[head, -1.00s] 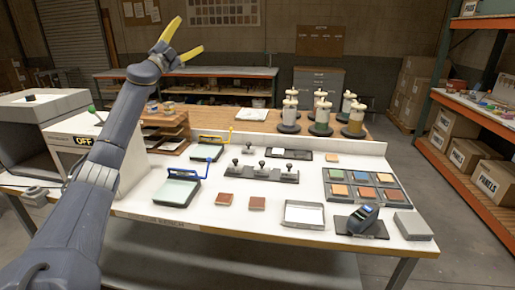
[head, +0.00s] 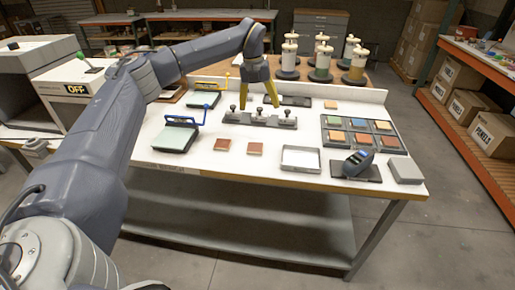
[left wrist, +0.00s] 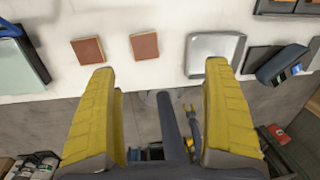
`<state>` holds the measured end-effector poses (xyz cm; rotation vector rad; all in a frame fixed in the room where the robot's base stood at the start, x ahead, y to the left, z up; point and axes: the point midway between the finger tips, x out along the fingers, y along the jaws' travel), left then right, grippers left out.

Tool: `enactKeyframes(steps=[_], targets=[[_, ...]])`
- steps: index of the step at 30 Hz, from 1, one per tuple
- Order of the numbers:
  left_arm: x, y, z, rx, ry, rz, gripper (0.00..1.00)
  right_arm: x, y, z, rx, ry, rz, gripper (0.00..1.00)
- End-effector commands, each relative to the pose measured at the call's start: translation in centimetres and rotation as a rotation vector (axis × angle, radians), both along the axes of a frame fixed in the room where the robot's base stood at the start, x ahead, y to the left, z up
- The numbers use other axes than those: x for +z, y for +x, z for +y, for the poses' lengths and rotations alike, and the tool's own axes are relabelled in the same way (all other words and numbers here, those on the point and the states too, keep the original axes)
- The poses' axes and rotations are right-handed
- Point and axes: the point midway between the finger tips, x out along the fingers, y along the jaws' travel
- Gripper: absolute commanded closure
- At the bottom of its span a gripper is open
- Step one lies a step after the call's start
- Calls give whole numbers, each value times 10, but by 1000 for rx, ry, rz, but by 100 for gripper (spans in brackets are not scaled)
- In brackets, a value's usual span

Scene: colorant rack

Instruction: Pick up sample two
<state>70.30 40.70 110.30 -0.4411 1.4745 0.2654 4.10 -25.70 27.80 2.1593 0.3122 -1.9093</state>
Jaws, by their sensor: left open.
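Two flat reddish-brown square tiles lie side by side near the table's front: a left tile (head: 222,144) and a right tile (head: 255,149). No label shows which is sample two. Both also show in the left wrist view, the left tile (left wrist: 88,50) and the right tile (left wrist: 145,46). My left gripper (head: 259,104) is open and empty, pointing down over the bar with black knobs, behind the tiles. Its yellow fingers (left wrist: 160,68) frame the lower part of the wrist view. Small yellow parts low in that view may be my right gripper; its state is unclear.
The knobbed bar (head: 260,119) lies below my left gripper. A shallow metal tray (head: 301,159) is right of the tiles, and a handheld device (head: 358,162) stands farther right. A blue-handled panel (head: 175,138) is to the left. Colour swatches (head: 361,134) fill the right side.

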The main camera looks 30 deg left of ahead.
Motion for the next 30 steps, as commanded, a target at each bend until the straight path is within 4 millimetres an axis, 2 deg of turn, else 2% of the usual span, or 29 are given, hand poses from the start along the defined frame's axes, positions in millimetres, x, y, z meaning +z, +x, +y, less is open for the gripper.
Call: enactKeyframes(steps=[3, 8, 24, 30], targets=[[-6, -12, 8, 5, 63, 58, 17, 0, 0, 0, 0, 0, 0, 56], [-17, -18, 12, 8, 96, 90, 17, 0, 0, 0, 0, 0, 0, 56], [-108, -19, 12, 9, 95, 92, 17, 0, 0, 0, 0, 0, 0, 56], [-127, -18, 12, 10, 94, 90, 17, 0, 0, 0, 0, 0, 0, 56]])
